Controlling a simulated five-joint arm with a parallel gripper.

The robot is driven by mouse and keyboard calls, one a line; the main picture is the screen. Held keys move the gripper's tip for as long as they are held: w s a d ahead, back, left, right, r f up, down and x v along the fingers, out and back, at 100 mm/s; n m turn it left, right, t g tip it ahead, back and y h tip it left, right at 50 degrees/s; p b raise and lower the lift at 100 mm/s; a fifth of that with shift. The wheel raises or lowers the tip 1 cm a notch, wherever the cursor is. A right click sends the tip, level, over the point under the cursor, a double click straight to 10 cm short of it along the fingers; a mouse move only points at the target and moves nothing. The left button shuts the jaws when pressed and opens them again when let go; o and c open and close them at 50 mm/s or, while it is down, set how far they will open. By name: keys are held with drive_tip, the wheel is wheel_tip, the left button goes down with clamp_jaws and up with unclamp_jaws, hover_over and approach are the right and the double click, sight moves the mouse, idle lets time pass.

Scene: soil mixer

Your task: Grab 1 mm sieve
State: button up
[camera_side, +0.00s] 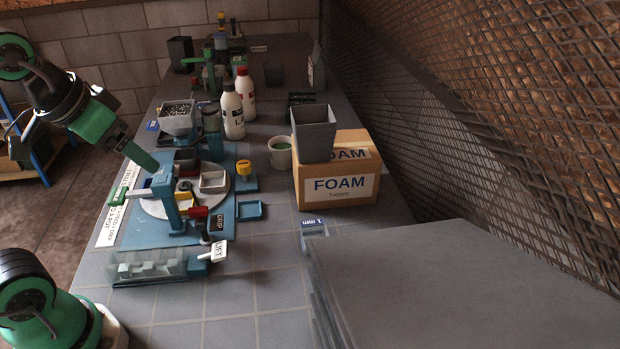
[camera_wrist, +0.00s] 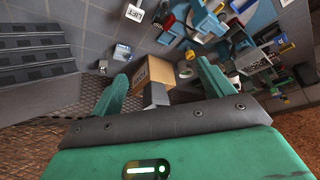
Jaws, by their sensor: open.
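A small blue piece with a white "1 mm" label (camera_side: 313,222) sits on the tiled bench, beside the left edge of a large grey slab. It is partly hidden by the slab, and I cannot make out a sieve mesh. In the wrist view a small blue-and-white piece (camera_wrist: 122,52) near the left fingertip looks like the same thing. My gripper (camera_side: 143,157) is at the left of the side view, above the bench's left edge and well away from the label. In the wrist view my gripper (camera_wrist: 162,82) shows two green fingers apart, with nothing held between them.
A cardboard FOAM box (camera_side: 336,188) with a grey bin (camera_side: 314,134) stands right of centre. A blue fixture (camera_side: 166,190) with a round plate and a LIFT lever (camera_side: 219,251) lies left. Two white bottles (camera_side: 232,112) stand behind. A mesh wall (camera_side: 450,130) bounds the right.

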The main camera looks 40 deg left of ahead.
drive_tip(key=w+d+r+m+g, duration=0.1)
drive_tip(key=w+d+r+m, duration=0.25)
drive_tip(key=w+m, duration=0.25)
drive_tip(key=m+g, duration=0.5)
drive_tip(key=m, duration=1.6)
hover_over(315, 234)
drive_tip(key=s+d, duration=0.2)
wheel_tip(315, 234, down, 3)
drive_tip(key=f, duration=2.9)
drive_tip(key=shift+a+f, duration=0.25)
drive_tip(key=shift+a, duration=0.1)
drive_tip(key=c, duration=1.1)
drive_tip(key=shift+o, duration=0.2)
